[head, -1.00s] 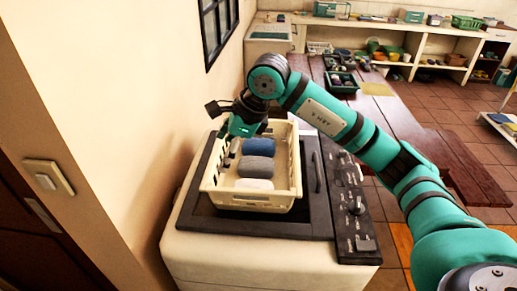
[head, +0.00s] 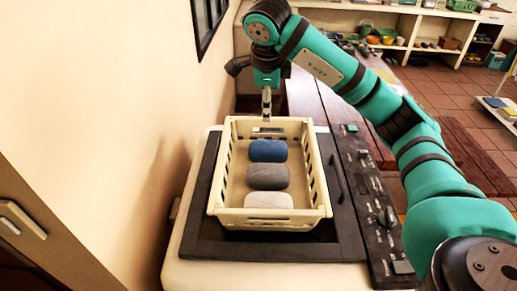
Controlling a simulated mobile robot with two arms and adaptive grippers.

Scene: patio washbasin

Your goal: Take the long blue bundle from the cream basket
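The cream basket (head: 275,222) sits on top of the washing machine. Inside it three rolled bundles lie one behind another: the blue bundle (head: 268,150) at the far end, a grey one (head: 268,176) in the middle and a white one (head: 268,201) at the near end. My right gripper (head: 266,104) points down at the basket's far wall, beyond the blue bundle and apart from it. Its fingers look narrow from this side, and I cannot tell whether they are open or shut. My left gripper is not in view.
The machine's dark lid (head: 210,240) surrounds the basket, with a control panel (head: 378,212) to its right. A cream wall (head: 110,110) runs close along the left. A wooden table (head: 310,100) and shelves (head: 430,30) stand behind.

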